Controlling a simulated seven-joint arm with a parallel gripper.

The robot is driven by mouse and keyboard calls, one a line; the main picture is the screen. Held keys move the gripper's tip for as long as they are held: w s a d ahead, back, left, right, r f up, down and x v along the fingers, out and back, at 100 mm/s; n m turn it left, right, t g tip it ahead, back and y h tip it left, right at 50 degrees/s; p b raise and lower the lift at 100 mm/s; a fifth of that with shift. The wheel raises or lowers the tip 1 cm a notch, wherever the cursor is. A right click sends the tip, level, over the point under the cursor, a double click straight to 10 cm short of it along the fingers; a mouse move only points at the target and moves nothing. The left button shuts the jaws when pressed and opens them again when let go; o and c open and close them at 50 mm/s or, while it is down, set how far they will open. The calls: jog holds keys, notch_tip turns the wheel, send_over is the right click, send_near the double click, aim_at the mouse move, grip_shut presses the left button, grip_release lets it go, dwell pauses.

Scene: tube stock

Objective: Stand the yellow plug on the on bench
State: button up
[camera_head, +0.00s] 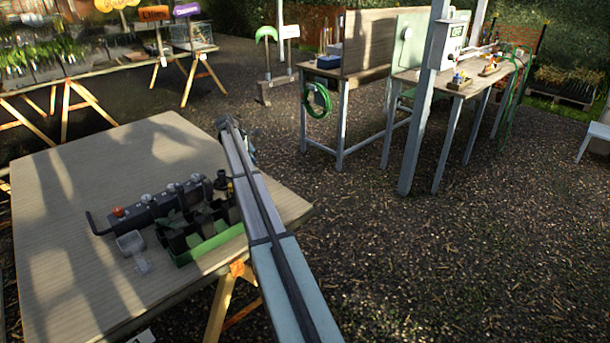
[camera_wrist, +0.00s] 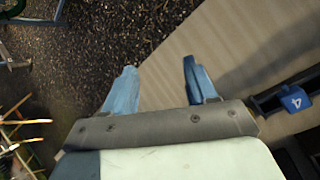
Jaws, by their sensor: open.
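My gripper (camera_wrist: 159,64) is open, with two bluish fingers apart and nothing between them. In the wrist view it hangs over the edge of the pale wooden bench (camera_wrist: 225,45), with dark ground to the left. In the head view my arm crosses the right part of this bench (camera_head: 85,165) and hides the gripper. I cannot make out the yellow plug for certain. A small yellowish spot (camera_head: 230,188) shows beside my arm, at the right end of the dark rack, too small to identify.
A dark rack (camera_head: 160,208) with several knobs, one red-orange, lies on the bench. A green-edged tray (camera_head: 212,244) of dark pots and a clear scoop (camera_head: 131,244) lie near it. A blue tag marked 4 (camera_wrist: 292,101) shows at right. The bench's back left is bare.

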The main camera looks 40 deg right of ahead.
jog(key=s+d+f+m+t+h, duration=0.1)
jog(key=s+d+f+m, duration=0.1)
jog(key=s+d+f, duration=0.3)
jog(key=s+d+f+m+t+h, duration=0.1)
jog(key=s+d+f, duration=0.4)
jog(key=s+d, duration=0.5)
jog(key=shift+d+f+m, duration=0.3)
jog(key=shift+d+m, duration=0.5)
jog(key=shift+d, duration=0.25)
jog(key=shift+s, duration=0.15)
